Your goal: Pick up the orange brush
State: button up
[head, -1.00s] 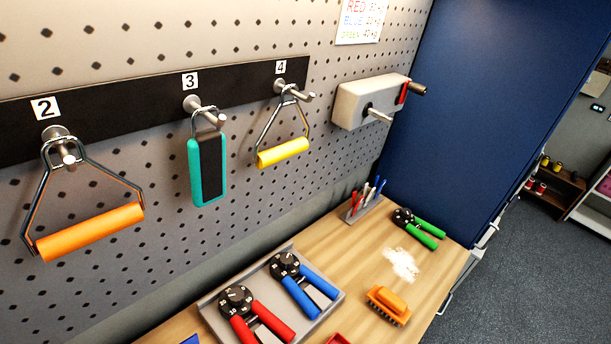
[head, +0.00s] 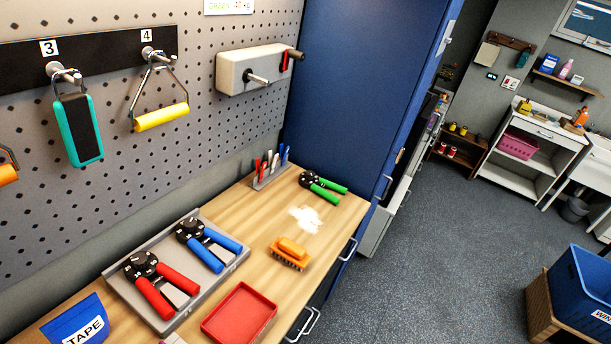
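The orange brush (head: 291,253) lies on the wooden bench top (head: 262,212), near its front edge. It has an orange back and handle with bristles facing down. A patch of white powder (head: 306,219) is just behind it on the bench, apart from it. Nothing covers the brush. My gripper does not show in the head view.
A red tray (head: 240,314) and a grey tray with red and blue hand grips (head: 203,246) are left of the brush. Green hand grips (head: 324,187) and a pen rack (head: 270,173) lie behind. A blue cabinet (head: 345,90) stands beyond the bench. Open floor (head: 450,240) is right.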

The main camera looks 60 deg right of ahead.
aim_at(294, 253)
jog(key=z, duration=2.6)
jog(key=k, duration=0.75)
jog(key=u, duration=1)
jog(key=i, duration=1)
jog(key=z, duration=0.05)
